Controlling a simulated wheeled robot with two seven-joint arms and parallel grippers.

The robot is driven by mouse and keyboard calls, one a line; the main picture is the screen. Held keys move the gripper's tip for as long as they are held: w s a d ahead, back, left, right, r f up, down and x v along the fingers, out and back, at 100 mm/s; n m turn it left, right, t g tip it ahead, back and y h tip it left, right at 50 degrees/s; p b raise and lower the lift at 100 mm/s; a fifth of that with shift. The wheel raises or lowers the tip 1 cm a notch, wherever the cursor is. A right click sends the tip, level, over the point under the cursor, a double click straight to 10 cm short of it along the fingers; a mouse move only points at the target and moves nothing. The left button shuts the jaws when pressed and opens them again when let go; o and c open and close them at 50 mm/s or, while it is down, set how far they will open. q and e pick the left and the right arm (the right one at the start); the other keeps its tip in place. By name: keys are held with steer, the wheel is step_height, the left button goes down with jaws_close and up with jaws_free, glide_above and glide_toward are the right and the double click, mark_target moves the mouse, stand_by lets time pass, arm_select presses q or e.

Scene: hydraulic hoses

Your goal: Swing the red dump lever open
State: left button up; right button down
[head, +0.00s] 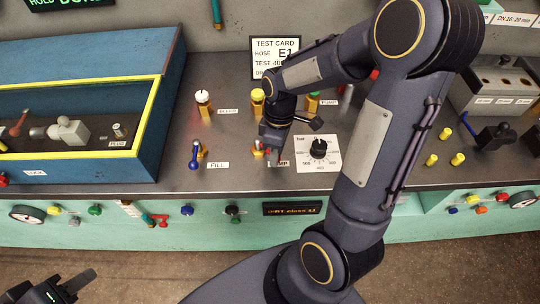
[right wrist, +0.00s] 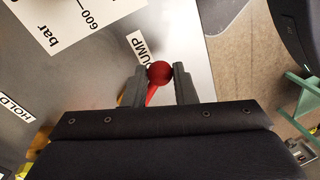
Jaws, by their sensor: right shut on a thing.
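The red dump lever shows in the right wrist view as a red ball knob (right wrist: 160,72) on a red stem, beside the DUMP label (right wrist: 138,48). My right gripper (right wrist: 158,82) has its two fingers on either side of the knob and is shut on it. In the head view my right gripper (head: 274,143) is over the lever's place on the bench, and it hides most of the lever; a bit of red and brass (head: 258,150) shows beside it. My left gripper (head: 68,285) is low at the left, away from the bench, its fingers seen edge-on.
The blue fill lever (head: 195,155) stands left of the dump lever. A pressure dial plate (head: 330,163) lies close on the right. Behind are yellow (head: 257,96) and white-capped (head: 202,97) fittings and a test card (head: 262,50). A blue crate (head: 150,130) fills the left.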

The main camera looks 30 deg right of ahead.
steer(key=d+n, duration=0.1)
steer(key=n, duration=0.1)
steer(key=w+d+n, duration=0.1)
steer(key=n, duration=0.1)
steer(key=shift+w+d+n+g+h, duration=0.1)
steer(key=shift+d+n+g+h, duration=0.2)
steer(key=n, duration=0.1)
steer(key=w+d+n, duration=0.1)
steer(key=shift+r+n+h, duration=0.1)
steer(key=shift+n+h, duration=0.2)
steer(key=shift+w+d+n+p, duration=0.3)
steer(key=shift+w+n, duration=0.05)
steer(key=shift+n, duration=0.4)
steer(key=shift+w+d+n+p, duration=0.25)
steer(key=shift+w+n, duration=0.1)
steer(key=shift+n, duration=0.4)
steer(key=shift+h, duration=0.3)
steer(key=c, duration=1.2)
jaws_free()
steer(key=r, duration=0.2)
steer(key=w+r, duration=0.1)
steer(key=r, duration=0.4)
steer(key=shift+w+r, duration=0.25)
